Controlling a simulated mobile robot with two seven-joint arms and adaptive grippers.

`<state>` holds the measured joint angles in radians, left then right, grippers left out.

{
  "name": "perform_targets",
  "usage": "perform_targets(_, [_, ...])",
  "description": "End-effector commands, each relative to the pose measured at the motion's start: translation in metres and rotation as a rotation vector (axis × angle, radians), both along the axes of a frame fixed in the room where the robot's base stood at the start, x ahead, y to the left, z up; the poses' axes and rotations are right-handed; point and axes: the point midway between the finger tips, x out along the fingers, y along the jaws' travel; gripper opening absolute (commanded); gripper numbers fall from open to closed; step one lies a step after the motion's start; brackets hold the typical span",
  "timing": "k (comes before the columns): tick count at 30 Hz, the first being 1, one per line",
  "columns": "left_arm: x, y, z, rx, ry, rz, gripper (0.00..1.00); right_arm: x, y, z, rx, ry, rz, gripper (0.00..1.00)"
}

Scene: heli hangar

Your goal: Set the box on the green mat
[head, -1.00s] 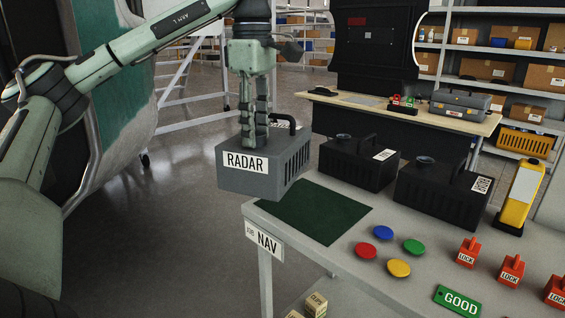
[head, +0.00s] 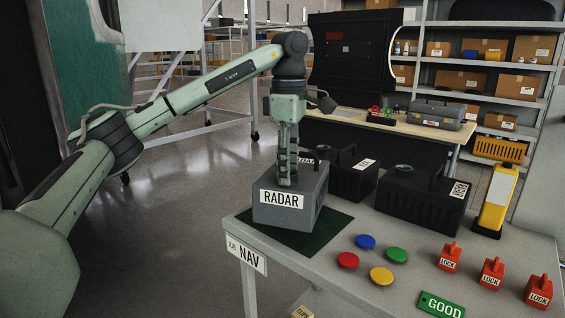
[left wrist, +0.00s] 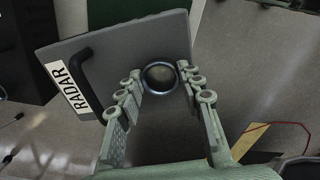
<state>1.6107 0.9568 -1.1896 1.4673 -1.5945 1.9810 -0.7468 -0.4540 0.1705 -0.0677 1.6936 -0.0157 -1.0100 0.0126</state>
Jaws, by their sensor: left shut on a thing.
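The grey box labelled RADAR (head: 288,215) is in the head view, over the green mat (head: 318,237) at the table's left end. My left gripper (head: 288,180) comes down from above and is shut on the box. In the left wrist view the fingers (left wrist: 160,80) sit on either side of a round knob on the box top (left wrist: 120,50); a dark handle is beside them. The box hides the mat's middle and back left; I cannot tell whether its underside touches the mat. The mat also shows in the wrist view (left wrist: 130,10). My right gripper is not in view.
Two black boxes (head: 345,178) (head: 425,200) stand just behind and right of the mat. Coloured discs (head: 365,242), red lock blocks (head: 450,257), a GOOD tag (head: 441,304) and a yellow device (head: 496,200) occupy the table's right part. A NAV label (head: 247,256) hangs at the front-left corner.

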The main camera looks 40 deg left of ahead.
Motion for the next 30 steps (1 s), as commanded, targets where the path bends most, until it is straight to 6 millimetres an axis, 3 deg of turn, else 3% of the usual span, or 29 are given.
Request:
perform_targets(7, [0.0,0.0,-0.028,-0.001,-0.004,0.0,0.0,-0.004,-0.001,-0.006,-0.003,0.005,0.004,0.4])
perform_targets(14, [0.0,0.0,-0.031,-0.001,-0.003,-0.001,0.0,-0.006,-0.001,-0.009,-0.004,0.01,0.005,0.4])
perform_targets(15, [-0.001,0.0,-0.034,0.0,0.005,-0.001,0.41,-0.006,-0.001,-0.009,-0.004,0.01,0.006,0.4])
perform_targets(18, [-0.001,0.0,-0.034,0.001,0.004,-0.001,0.54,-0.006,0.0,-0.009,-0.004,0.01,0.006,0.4])
perform_targets(19, [-0.001,0.0,-0.034,0.0,0.004,-0.001,0.57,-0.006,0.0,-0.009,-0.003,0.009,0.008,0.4])
perform_targets(30, [0.0,0.0,-0.028,0.0,0.0,0.0,0.57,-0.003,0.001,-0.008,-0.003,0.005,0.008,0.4])
